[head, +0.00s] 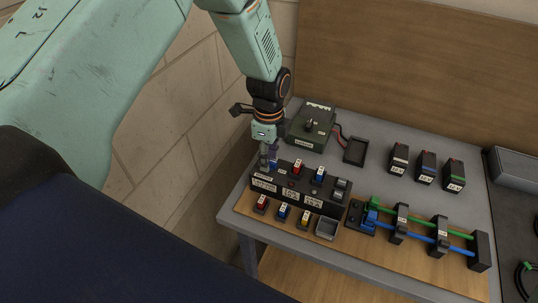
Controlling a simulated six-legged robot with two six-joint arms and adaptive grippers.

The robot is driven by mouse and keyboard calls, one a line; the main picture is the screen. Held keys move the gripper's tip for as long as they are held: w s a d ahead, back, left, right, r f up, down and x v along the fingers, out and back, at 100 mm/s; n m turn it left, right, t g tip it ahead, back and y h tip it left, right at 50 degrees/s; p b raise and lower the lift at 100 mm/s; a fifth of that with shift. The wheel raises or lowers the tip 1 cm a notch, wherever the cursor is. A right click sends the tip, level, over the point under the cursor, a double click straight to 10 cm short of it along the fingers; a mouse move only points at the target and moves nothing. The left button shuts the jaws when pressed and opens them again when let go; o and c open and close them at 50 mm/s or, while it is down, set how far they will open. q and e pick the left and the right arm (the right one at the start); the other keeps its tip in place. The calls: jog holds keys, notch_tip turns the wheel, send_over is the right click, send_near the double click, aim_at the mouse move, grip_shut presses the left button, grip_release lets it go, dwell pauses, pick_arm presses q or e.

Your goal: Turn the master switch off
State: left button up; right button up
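A black panel (328,207) with white labels lies near the bench's left edge. A red part (296,168) and a blue part (319,176) stand on it, with grey rocker-like parts at its right end. My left gripper (267,163) points down over the panel's left end. Its fingertips are small and hide what is under them, so contact and finger gap cannot be told. A dark green box (310,128) with a black knob on top stands behind the panel. The labels are too small to read, so I cannot tell which control is the master switch. My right gripper is out of view.
Small red, blue and yellow blocks and a grey tray (327,229) lie in front of the panel. A rack with green and blue tubes (419,225) is at right. Several dark blocks (426,166) stand at the back right. A wall is close at left.

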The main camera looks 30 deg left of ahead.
pick_arm(q)
notch_tip(320, 180, up, 12)
dwell(0.4)
jog(key=shift+f, duration=0.1)
jog(key=s+f+n, duration=0.2)
jog(key=s+f, duration=0.2)
jog(key=f, duration=0.1)
jog(key=s+d+f+n, duration=0.1)
jog(key=s+f+n, duration=0.2)
jog(key=f, duration=0.3)
jog(key=s+f+n, duration=0.2)
jog(key=s+f, duration=0.3)
jog(key=shift+s+d+f+n, duration=0.1)
jog(key=shift+d+f+n, duration=0.05)
jog(key=shift+n, duration=0.15)
jog(key=s+f+n, duration=0.3)
jog(key=s+n, duration=0.2)
jog(key=s, duration=0.6)
jog(key=s+f+n, duration=0.3)
jog(key=s+n, duration=0.3)
jog(key=s, duration=0.4)
notch_tip(320, 180, down, 21)
jog(key=b, duration=2.1)
jog(key=shift+w+d+m, duration=0.15)
jog(key=shift+w+m, duration=0.1)
jog(key=shift+m, duration=0.05)
